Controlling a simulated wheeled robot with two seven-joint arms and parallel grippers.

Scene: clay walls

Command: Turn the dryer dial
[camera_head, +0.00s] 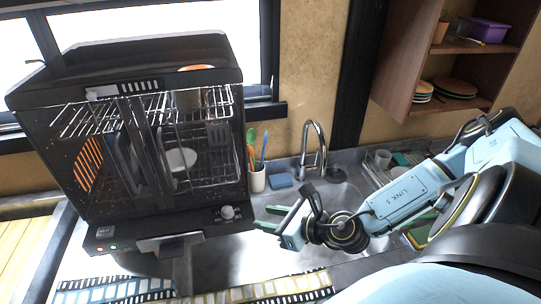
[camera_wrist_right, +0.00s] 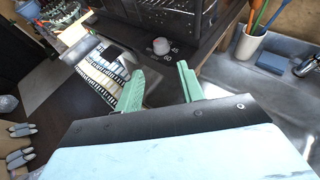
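The black dish dryer (camera_head: 150,120) stands on the counter at the left, with dishes and wire racks inside. Its white round dial (camera_head: 228,212) is at the lower right of the front panel; it also shows in the right wrist view (camera_wrist_right: 161,46). My right gripper (camera_head: 268,218) is just right of the dial, its green fingers pointing left towards the dryer. In the right wrist view my right gripper (camera_wrist_right: 160,82) is open and empty, with the dial beyond the gap between its fingers, apart from them. My left gripper is not in view.
A white cup with utensils (camera_head: 257,179), a blue sponge (camera_head: 280,181) and a chrome faucet (camera_head: 314,148) stand behind my right gripper. A sink lies below the faucet. A wooden wall shelf (camera_head: 408,60) hangs at the upper right. A patterned mat (camera_head: 270,291) lies in front.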

